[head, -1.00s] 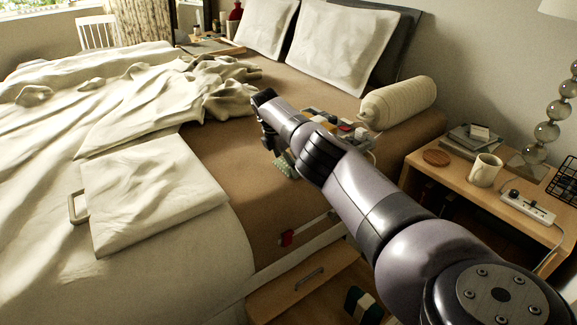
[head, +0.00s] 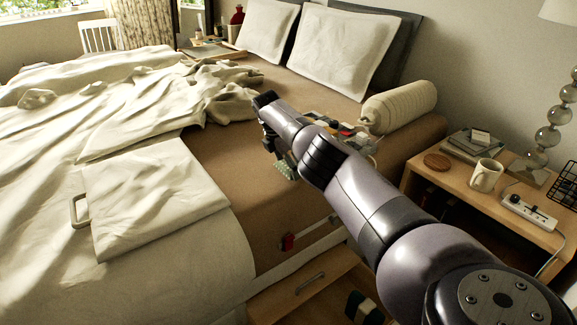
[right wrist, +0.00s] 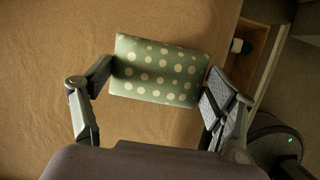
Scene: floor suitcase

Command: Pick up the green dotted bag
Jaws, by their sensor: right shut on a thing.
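The green bag with pale dots (right wrist: 158,70) lies between the two fingers of my right gripper (right wrist: 157,84) in the right wrist view. The fingers close on its left and right ends. In the head view a small part of the bag (head: 286,169) shows below my right gripper (head: 268,138), over the brown bed surface; the arm hides the rest. I cannot tell whether the bag touches the bed. My left gripper is in neither view.
The bed (head: 215,165) carries a folded cream cloth (head: 150,200) and a cream bolster (head: 398,104). Patterned items lie partly behind my right arm. A nightstand (head: 455,176) with a mug (head: 486,176) and a lamp stands right. A wooden drawer (head: 310,285) sticks out below the bed.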

